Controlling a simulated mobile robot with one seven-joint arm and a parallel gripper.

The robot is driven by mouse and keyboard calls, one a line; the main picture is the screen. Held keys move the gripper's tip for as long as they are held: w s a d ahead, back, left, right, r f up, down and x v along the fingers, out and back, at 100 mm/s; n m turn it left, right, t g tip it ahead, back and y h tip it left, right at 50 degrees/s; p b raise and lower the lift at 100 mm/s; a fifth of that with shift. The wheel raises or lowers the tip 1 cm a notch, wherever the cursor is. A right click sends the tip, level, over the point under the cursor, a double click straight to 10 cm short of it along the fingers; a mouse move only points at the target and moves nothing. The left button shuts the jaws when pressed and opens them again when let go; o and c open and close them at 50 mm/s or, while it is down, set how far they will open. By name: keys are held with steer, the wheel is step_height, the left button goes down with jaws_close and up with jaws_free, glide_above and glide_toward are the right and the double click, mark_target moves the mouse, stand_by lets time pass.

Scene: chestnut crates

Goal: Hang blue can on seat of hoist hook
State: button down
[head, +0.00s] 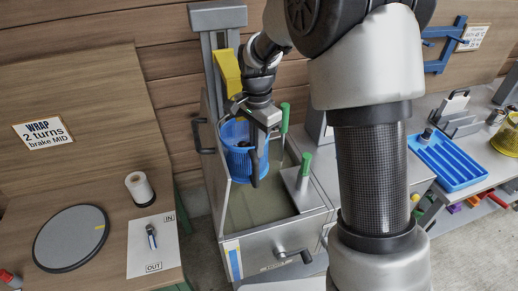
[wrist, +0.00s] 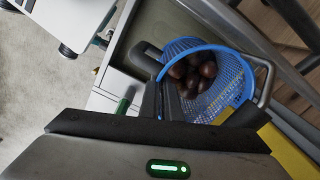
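The blue can (head: 238,160) is a mesh basket at the back of the grey tank, below the yellow hoist part (head: 229,72). In the wrist view the can (wrist: 236,78) holds several brown chestnuts (wrist: 192,72) and has grey handle parts at its rim. My gripper (head: 258,150) is at the can's near side. In the wrist view its dark fingers (wrist: 164,98) are close together at the handle by the rim and appear shut on it; the exact contact is hidden. The hook's seat cannot be made out. Yellow also shows behind the can (wrist: 288,150).
The tank (head: 275,240) holds murky liquid and has green-handled levers (head: 304,165) at its right. A left table carries a dark disc (head: 70,238), a white roll (head: 140,188) and an IN/OUT sheet (head: 153,258). A blue tray (head: 448,160) lies on the right bench.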

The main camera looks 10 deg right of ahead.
steer(key=shift+w+a+f, duration=0.15)
steer(key=shift+w+f, duration=0.05)
steer(key=shift+w, duration=0.45)
steer(key=shift+w+a+f, duration=0.1)
steer(key=shift+w+f, duration=0.05)
steer(key=shift+w, duration=0.45)
steer(key=shift+w+a+f, duration=0.15)
steer(key=shift+w+f, duration=0.05)
steer(key=shift+w, duration=0.45)
steer(key=c, duration=2)
jaws_free()
steer(key=shift+o, duration=0.4)
steer(key=shift+s+f, duration=0.1)
